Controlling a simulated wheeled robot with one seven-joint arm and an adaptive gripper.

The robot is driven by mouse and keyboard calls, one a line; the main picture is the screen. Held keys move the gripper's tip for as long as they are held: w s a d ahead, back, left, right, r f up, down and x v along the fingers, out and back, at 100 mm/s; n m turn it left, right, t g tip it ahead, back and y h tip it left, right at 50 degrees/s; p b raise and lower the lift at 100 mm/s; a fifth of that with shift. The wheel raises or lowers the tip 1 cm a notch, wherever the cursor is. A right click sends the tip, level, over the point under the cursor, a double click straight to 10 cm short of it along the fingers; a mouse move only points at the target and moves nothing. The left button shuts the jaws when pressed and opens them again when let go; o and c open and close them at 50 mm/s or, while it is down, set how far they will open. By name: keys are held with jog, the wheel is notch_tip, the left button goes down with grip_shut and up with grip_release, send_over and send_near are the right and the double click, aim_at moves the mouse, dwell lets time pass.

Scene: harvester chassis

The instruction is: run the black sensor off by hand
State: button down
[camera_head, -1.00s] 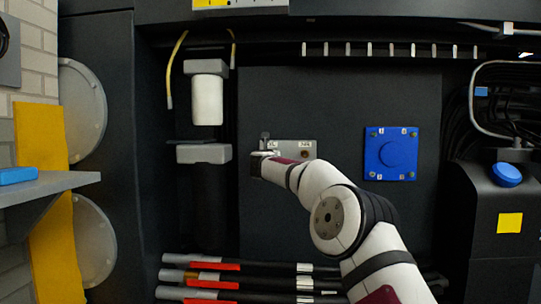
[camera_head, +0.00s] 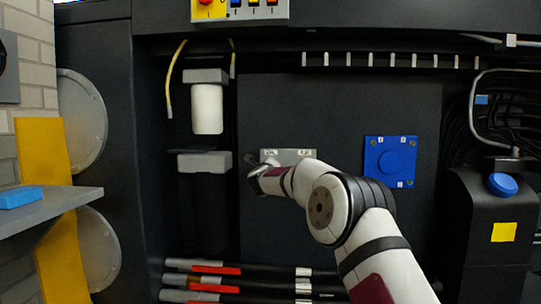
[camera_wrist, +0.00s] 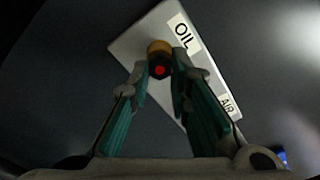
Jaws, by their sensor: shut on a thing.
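A grey plate (camera_wrist: 137,45) with labels OIL and AIR is on the dark chassis wall; it also shows in the head view (camera_head: 291,153), partly behind my arm. In the wrist view the black sensor (camera_wrist: 158,70), with a red centre and a brass-coloured collar, sits over the plate beside the OIL label. My gripper (camera_wrist: 160,76) has its two teal-lined fingers closed on the sensor's sides. In the head view my gripper (camera_head: 251,167) is at the plate's left end and the sensor is hidden. I cannot tell how far its thread is engaged.
A blue square cover (camera_head: 390,162) is to the right of the plate. A white filter (camera_head: 207,109) hangs at upper left. Several hoses (camera_head: 240,283) run below. A grey shelf (camera_head: 50,214) with a blue block (camera_head: 20,197) juts in at left.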

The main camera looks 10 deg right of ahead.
jog(key=shift+a+n+p, duration=0.1)
jog(key=shift+n+p, duration=0.4)
jog(key=shift+n, duration=0.4)
jog(key=c, duration=1.4)
grip_release()
jog(key=shift+c, duration=1.3)
jog(key=shift+s, duration=0.1)
jog(key=shift+b+v, duration=1.05)
jog(key=shift+b, duration=0.1)
